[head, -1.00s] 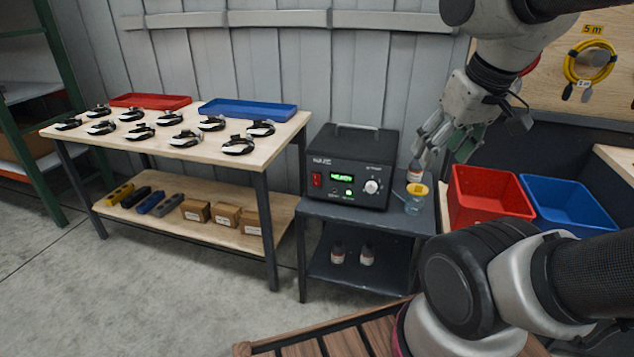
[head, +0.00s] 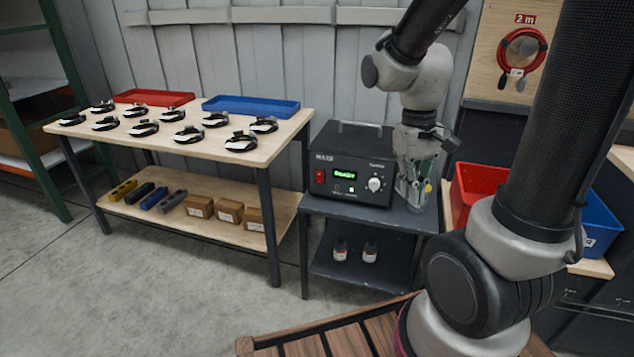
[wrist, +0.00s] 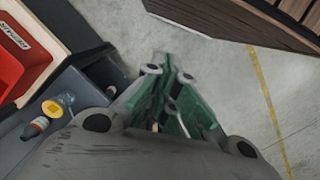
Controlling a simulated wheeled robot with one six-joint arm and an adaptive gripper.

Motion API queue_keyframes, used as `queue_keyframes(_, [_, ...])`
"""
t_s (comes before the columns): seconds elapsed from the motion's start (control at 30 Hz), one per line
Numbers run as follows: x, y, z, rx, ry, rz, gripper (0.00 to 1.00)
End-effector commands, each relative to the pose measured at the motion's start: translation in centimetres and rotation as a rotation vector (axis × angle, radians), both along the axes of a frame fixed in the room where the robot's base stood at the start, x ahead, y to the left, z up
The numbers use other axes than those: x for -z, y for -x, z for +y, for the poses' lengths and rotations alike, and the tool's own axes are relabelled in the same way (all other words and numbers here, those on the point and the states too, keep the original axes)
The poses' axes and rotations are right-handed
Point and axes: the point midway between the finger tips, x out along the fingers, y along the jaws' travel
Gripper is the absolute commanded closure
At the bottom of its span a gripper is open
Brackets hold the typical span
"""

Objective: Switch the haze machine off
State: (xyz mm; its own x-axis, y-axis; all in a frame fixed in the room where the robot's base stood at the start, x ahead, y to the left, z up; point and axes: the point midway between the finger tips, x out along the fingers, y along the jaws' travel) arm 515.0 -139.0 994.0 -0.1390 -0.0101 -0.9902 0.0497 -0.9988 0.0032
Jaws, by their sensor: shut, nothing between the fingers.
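The haze machine (head: 340,160) is a dark box with a top handle on a small dark cart. Its green display (head: 345,174) seems to read READY. A red switch (head: 319,176) is at the front's left and a pale round dial (head: 375,184) at its right. I cannot tell which way the switch is set. My gripper (head: 414,198) points down just right of the machine, apart from the switch. In the wrist view its green-padded fingers (wrist: 166,84) are shut and empty, over the floor; the machine is not visible there.
Red (head: 472,186) and blue (head: 600,222) bins are at the right. A table (head: 180,153) with several strapped items is at the left.

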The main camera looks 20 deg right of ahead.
Motion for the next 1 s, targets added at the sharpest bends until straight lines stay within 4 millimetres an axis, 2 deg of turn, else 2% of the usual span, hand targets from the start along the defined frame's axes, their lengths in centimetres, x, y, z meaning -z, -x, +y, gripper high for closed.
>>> queue_keyframes(0.03, [1.6, -0.8, 0.1, -0.012, 0.001, 0.025, 1.0])
queue_keyframes(0.27, [9.2, -5.6, 0.6, -0.108, -0.007, 0.04, 1.0])
queue_keyframes(0.57, [21.6, -11.5, 1.6, -0.318, -0.03, -0.056, 1.0])
queue_keyframes(0.8, [32.3, -15.6, 2.8, -0.55, -0.037, -0.226, 1.0])
queue_keyframes(1.0, [40.2, -18.9, 4.1, -0.796, 0.003, -0.455, 1.0])
